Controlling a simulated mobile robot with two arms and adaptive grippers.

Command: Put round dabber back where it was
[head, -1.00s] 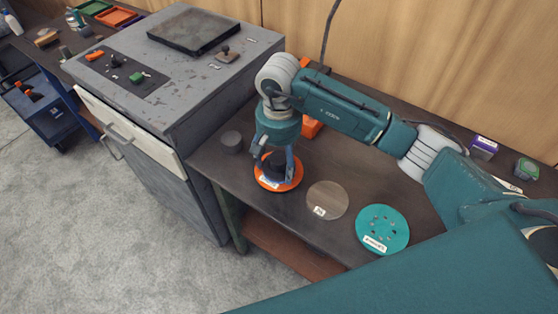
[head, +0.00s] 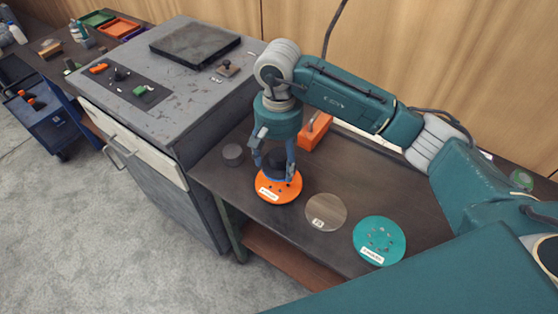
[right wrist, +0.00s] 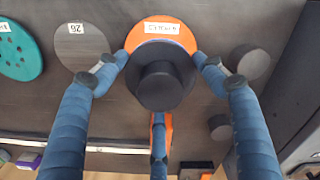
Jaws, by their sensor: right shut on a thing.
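The round dabber is a dark disc-shaped pad with a round knob (right wrist: 163,82). It also shows dark between the fingers in the head view (head: 276,161). My right gripper (head: 275,172) is shut on it; in the right wrist view its blue fingers (right wrist: 161,62) press on both sides. The dabber is over the back part of an orange disc with a white label (head: 279,190). A gap between dabber and disc is hard to judge. My left gripper is not in view.
On the dark bench (head: 225,180) stand a dark grey cylinder (head: 232,154), a clear labelled disc (head: 326,212) and a teal disc with holes (head: 379,240). An orange block (head: 314,134) is behind the gripper. A grey cabinet (head: 180,100) adjoins at left.

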